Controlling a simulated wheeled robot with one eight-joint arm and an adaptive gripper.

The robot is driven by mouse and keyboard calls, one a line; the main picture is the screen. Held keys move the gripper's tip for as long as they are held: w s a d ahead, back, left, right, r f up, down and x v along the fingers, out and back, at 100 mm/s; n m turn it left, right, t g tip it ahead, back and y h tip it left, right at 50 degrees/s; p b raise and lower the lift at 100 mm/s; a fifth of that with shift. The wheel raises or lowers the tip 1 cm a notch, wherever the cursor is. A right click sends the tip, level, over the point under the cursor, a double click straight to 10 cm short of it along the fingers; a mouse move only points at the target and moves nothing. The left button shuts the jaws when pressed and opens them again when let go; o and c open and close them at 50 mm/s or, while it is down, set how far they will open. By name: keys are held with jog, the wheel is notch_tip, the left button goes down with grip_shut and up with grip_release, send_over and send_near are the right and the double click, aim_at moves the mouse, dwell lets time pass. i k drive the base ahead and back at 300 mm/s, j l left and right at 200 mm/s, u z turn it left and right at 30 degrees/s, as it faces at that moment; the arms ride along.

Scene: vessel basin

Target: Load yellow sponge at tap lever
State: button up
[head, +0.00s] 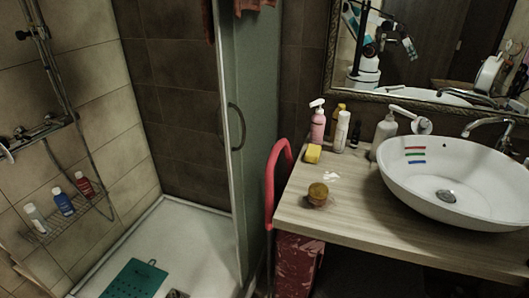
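The yellow sponge (313,153) lies on the wooden counter, near its back left corner, in front of the pink pump bottle. The chrome tap (490,124) stands behind the white basin at the far right. Its lever is small and hard to make out. My gripper is not seen directly. The mirror reflects part of my body and arm, too small to tell the fingers' state.
Several bottles, including a pink pump bottle (318,122), stand behind the sponge. A round brownish jar (318,194) sits in front of it. The white basin (440,205) fills the right counter. A red curved rail (272,180) borders its left edge. A glass shower door (247,130) stands left.

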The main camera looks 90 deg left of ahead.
aim_at(504, 144)
jog(key=u, duration=2.8)
